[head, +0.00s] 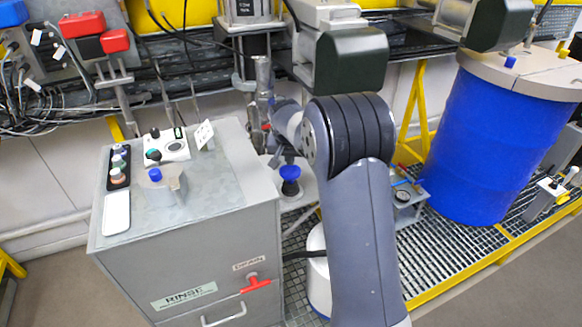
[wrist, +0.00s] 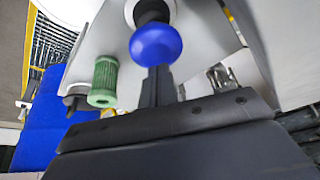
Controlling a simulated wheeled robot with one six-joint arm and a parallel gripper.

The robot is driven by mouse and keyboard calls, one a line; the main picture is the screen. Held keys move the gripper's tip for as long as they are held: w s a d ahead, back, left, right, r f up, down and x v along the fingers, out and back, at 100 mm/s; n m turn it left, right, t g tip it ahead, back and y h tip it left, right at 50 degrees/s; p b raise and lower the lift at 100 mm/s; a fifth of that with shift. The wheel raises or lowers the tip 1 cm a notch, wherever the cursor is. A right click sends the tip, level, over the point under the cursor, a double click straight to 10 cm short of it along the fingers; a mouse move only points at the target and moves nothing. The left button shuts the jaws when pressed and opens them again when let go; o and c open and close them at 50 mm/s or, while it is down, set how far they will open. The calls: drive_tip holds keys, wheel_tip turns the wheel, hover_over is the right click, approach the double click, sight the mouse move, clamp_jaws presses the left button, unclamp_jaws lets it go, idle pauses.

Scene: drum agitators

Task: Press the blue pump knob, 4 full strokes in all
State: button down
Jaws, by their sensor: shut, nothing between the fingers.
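In the wrist view a round blue knob (wrist: 156,44) sits on a dark stem above a pale round base. My gripper (wrist: 160,72) is shut and empty, with its fingertips at the knob's lower edge in that picture. I cannot tell whether they touch it. In the head view a blue knob (head: 290,173) on a dark stem shows just right of the grey cabinet, below my wrist.
The grey cabinet (head: 180,260) carries buttons, a control box and another small blue knob (head: 155,175). A large blue drum (head: 490,140) stands right. Motor housings (head: 350,62) overhang behind my arm. A green ribbed cylinder (wrist: 103,82) is close left of the knob in the wrist view.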

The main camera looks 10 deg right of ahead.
sight(290, 170)
idle(0.3)
drive_tip(key=shift+f+b, duration=1.7)
drive_tip(key=shift+f, duration=0.55)
drive_tip(key=shift+r, duration=0.1)
drive_tip(key=shift+r+p, duration=1.45)
drive_tip(key=shift+r, duration=0.7)
drive_tip(key=shift+f, duration=0.1)
drive_tip(key=shift+f+b, duration=1.6)
drive_tip(key=shift+f, duration=0.5)
drive_tip(key=shift+r+p, duration=1.35)
drive_tip(key=shift+r, duration=0.85)
